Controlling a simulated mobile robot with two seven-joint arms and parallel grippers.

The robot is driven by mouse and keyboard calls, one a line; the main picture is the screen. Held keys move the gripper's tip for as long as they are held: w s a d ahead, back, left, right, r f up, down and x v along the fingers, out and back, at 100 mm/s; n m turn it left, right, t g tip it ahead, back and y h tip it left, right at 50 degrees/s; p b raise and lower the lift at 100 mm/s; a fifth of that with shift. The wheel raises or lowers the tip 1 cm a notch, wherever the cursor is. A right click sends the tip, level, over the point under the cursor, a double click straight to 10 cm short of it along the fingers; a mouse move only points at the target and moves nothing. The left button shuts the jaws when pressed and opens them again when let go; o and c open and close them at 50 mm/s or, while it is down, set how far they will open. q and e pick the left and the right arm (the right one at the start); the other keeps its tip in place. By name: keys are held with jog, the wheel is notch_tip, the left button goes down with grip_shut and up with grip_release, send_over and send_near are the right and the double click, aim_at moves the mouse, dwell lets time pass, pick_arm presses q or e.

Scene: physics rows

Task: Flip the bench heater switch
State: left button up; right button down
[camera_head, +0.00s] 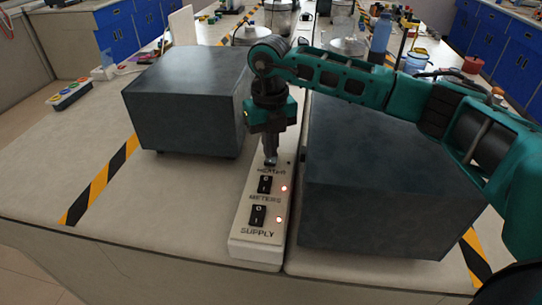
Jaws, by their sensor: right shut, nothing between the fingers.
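A white switch strip (243,231) lies along the bench between two dark grey boxes. The label that seems to read HEATER (271,171) is right below my right gripper's fingertips. The heater switch itself is hidden behind the fingers, so its position cannot be seen. My right gripper (270,160) points down, shut and empty, with its tips at or just above the far part of the strip. Contact cannot be told. My left gripper is not in view.
Nearer on the strip are a middle switch (265,184) and the SUPPLY switch (257,215), each beside a lit red lamp. A left grey box (190,105) and a right grey box (385,195) flank the strip closely. Glassware and a blue bottle (381,33) stand behind.

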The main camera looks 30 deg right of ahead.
aim_at(270, 161)
jog(key=shift+f+b, duration=0.65)
jog(key=shift+f, duration=0.45)
dwell(0.9)
jog(key=shift+r, duration=0.2)
jog(key=shift+r+p, duration=2.65)
jog(key=shift+r, duration=0.75)
jog(key=shift+a+f, duration=0.1)
